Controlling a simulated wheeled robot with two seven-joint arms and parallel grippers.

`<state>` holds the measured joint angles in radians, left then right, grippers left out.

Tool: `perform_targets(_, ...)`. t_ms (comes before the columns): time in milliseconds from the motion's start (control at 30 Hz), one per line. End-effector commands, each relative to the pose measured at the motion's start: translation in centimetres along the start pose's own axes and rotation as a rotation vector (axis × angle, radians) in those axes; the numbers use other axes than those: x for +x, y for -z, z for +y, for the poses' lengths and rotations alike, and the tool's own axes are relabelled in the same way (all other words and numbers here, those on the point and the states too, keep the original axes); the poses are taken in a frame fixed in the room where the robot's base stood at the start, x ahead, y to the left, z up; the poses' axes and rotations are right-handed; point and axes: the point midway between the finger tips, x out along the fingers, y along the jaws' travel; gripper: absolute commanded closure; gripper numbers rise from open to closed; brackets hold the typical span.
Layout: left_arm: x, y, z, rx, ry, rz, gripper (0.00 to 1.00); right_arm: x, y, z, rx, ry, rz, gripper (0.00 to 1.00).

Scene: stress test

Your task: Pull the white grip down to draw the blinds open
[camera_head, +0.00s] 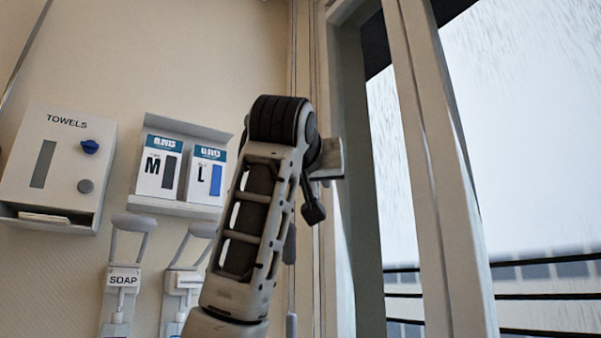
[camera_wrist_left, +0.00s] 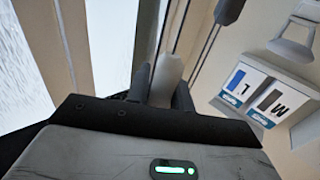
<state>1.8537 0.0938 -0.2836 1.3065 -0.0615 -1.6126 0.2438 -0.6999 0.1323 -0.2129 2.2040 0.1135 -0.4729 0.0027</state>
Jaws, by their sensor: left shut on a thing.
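The white grip (camera_wrist_left: 169,70) is a pale cylinder on a thin cord, seen in the left wrist view. My left gripper (camera_wrist_left: 163,88) is shut on it, with one dark finger on each side. In the head view my left gripper (camera_head: 328,160) is up by the window frame, at the end of my raised arm. There the white grip cannot be made out behind my wrist. Thin cords (camera_head: 291,50) run down the wall beside the frame. I cannot make out the blinds clearly. My right gripper is in neither view.
The window frame (camera_head: 440,170) stands close on the right. A grey cord weight (camera_head: 290,245) hangs beside my forearm. A towel dispenser (camera_head: 62,165), glove boxes (camera_head: 183,170) and a soap dispenser (camera_head: 122,280) are on the wall to the left.

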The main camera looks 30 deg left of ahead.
Motion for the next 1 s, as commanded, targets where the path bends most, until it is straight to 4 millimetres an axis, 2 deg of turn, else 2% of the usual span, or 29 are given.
perform_targets(33, 0.0, -0.7, 0.1, -0.001, -0.002, 0.000, 1.00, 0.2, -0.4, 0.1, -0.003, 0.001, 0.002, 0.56)
perform_targets(100, 0.0, -1.0, 0.1, -0.001, -0.003, 0.000, 1.00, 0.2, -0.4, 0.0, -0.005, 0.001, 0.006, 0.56)
perform_targets(467, 0.0, -1.0, 0.0, -0.001, -0.002, 0.000, 1.00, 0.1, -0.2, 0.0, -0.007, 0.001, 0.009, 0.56)
perform_targets(500, 0.0, -0.9, 0.0, -0.001, -0.002, 0.000, 0.75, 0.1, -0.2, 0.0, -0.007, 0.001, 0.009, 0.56)
perform_targets(567, 0.0, -0.9, 0.0, -0.001, -0.002, 0.000, 0.58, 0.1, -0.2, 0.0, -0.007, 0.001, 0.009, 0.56)
perform_targets(600, 0.0, -0.9, 0.0, 0.000, -0.002, 0.000, 0.56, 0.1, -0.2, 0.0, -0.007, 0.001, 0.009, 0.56)
perform_targets(867, -0.1, -0.9, 0.0, 0.000, -0.001, 0.000, 0.56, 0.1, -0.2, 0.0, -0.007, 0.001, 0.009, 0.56)
perform_targets(1000, -1.1, -1.0, 0.1, -0.001, -0.002, 0.003, 0.56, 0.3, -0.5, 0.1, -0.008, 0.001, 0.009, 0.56)
